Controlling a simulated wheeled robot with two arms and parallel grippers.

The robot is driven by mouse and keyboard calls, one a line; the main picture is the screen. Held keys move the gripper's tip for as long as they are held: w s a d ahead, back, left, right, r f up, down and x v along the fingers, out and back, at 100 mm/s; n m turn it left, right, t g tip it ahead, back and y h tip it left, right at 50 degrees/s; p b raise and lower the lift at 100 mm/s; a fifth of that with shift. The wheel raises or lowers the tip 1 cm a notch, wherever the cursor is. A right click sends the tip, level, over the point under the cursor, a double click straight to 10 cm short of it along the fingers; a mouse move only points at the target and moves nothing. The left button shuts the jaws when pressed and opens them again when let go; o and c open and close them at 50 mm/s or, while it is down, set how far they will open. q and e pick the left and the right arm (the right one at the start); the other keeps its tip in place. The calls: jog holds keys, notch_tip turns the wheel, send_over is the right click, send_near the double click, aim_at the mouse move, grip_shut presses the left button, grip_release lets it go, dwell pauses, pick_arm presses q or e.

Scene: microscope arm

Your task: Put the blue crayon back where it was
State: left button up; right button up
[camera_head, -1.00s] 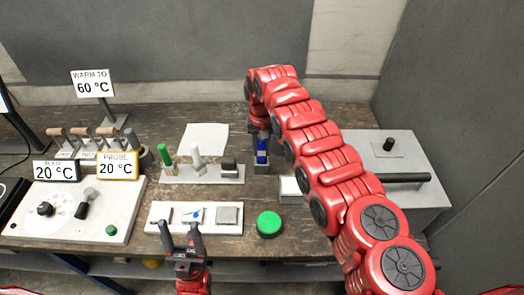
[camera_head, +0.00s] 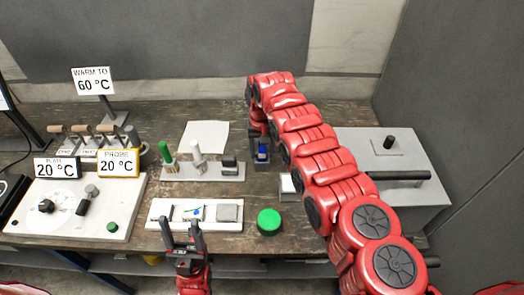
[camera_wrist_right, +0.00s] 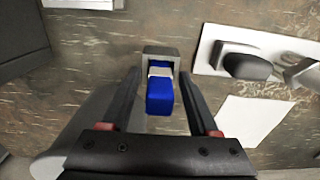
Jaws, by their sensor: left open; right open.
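The blue crayon (camera_head: 262,153), with a pale band, stands in a small grey holder (camera_head: 262,166) at the middle of the bench. In the right wrist view the blue crayon (camera_wrist_right: 158,98) shows between my fingers, its pale-banded end at the grey holder (camera_wrist_right: 162,52). My right gripper (camera_head: 260,148) is open, a finger on each side of the crayon with gaps; it also shows in the right wrist view (camera_wrist_right: 158,84). How deep the crayon sits is hidden. My left gripper (camera_head: 182,233) is open and empty in front of the white slide tray (camera_head: 222,226).
A rack (camera_head: 212,175) with a green and a white stick stands left of the holder. A green button (camera_head: 269,221) lies in front. A grey box with a handle (camera_head: 400,178) is at the right. A paper sheet (camera_head: 205,136) lies behind the rack.

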notch_tip(320, 180, up, 8)
jog(key=shift+f+b, duration=0.15)
jog(key=shift+b, duration=0.95)
notch_tip(320, 180, up, 3)
jog(key=shift+a+r+p, duration=0.1)
jog(key=shift+a+p, duration=0.05)
jog(key=shift+p, duration=0.15)
jog(key=shift+d+r, duration=0.2)
jog(key=shift+r, duration=0.45)
